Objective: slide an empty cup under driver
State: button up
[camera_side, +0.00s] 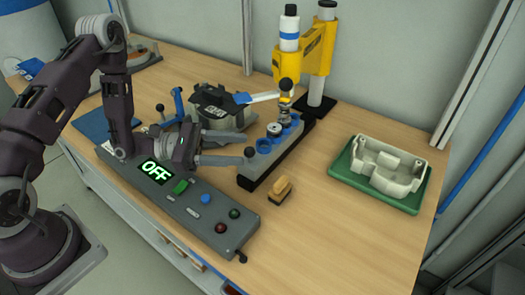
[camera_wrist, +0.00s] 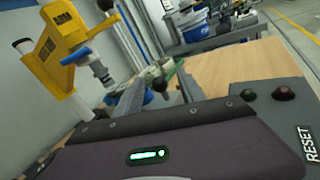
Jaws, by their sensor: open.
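The yellow driver (camera_side: 318,50) stands on a post at the back, with its head over the far part of a grey and black slide block (camera_side: 262,172). In the wrist view the knob (camera_wrist: 158,84) shows between the fingers, and a blue cup is partly hidden.
A control box (camera_side: 185,200) reading OFF lies in front of the block. A yellow-brown brush-like piece (camera_side: 280,190) lies right of it. A green tray (camera_side: 345,185) with a pale housing stands farther right. A dark round fixture (camera_side: 215,105) stands behind my gripper.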

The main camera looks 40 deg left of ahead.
aim_at(263, 162)
jog(key=shift+n+t, duration=0.4)
jog(key=x, duration=0.2)
jog(key=f+x, duration=0.1)
jog(key=x, duration=0.3)
jog(key=shift+w+d+f, duration=0.15)
jog(key=shift+w+f, duration=0.05)
jog(key=shift+w, duration=0.25)
grip_shut()
dwell(0.6)
